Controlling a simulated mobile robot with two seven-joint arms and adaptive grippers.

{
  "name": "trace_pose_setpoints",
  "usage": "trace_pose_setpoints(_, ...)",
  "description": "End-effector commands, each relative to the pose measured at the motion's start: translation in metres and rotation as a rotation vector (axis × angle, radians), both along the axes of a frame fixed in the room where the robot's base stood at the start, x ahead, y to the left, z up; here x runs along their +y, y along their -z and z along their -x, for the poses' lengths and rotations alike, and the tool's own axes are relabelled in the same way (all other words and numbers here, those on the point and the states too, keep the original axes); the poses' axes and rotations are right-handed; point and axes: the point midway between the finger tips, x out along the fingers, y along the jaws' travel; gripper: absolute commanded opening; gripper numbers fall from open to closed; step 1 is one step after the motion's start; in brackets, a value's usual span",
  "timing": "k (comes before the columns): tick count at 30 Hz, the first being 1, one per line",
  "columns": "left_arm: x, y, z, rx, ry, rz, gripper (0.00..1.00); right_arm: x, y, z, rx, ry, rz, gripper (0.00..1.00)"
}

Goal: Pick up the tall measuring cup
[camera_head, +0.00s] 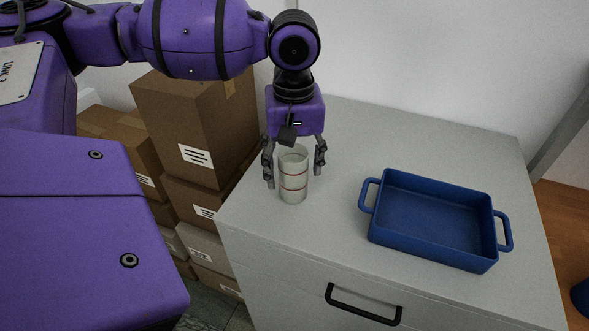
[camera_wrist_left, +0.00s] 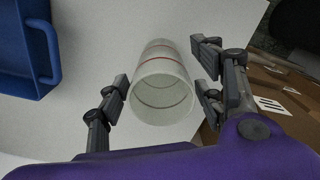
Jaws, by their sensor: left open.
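The tall measuring cup (camera_head: 293,182) is a pale translucent cylinder with red rings. It stands upright on the grey cabinet top (camera_head: 340,150), near its left edge. My left gripper (camera_head: 294,180) points down over the cup, with one finger on each side of its upper part. The fingers are open and apart from the cup wall as far as I can see. In the left wrist view the open mouth of the cup (camera_wrist_left: 160,95) lies between the fingers (camera_wrist_left: 165,92), and the cup looks empty. My right gripper is in neither view.
A blue tray (camera_head: 380,235) with two handles sits to the right of the cup; it also shows in the left wrist view (camera_wrist_left: 48,50). Stacked cardboard boxes (camera_head: 190,125) stand left of the cabinet. A black drawer handle (camera_head: 362,312) is on the cabinet front.

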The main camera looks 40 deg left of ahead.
Motion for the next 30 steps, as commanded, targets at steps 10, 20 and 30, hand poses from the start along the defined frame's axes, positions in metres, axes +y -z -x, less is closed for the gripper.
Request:
trace_pose_setpoints(10, -0.003, 0.043, 0.0, 0.002, -0.001, 0.001, 0.62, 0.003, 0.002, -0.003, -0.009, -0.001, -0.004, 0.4)
trace_pose_setpoints(20, -0.003, 0.043, -0.001, -0.001, -0.001, 0.001, 0.47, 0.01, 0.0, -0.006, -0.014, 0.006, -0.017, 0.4)
trace_pose_setpoints(30, -0.003, 0.043, -0.001, -0.001, -0.001, 0.001, 0.15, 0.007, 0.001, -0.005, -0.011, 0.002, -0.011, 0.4)
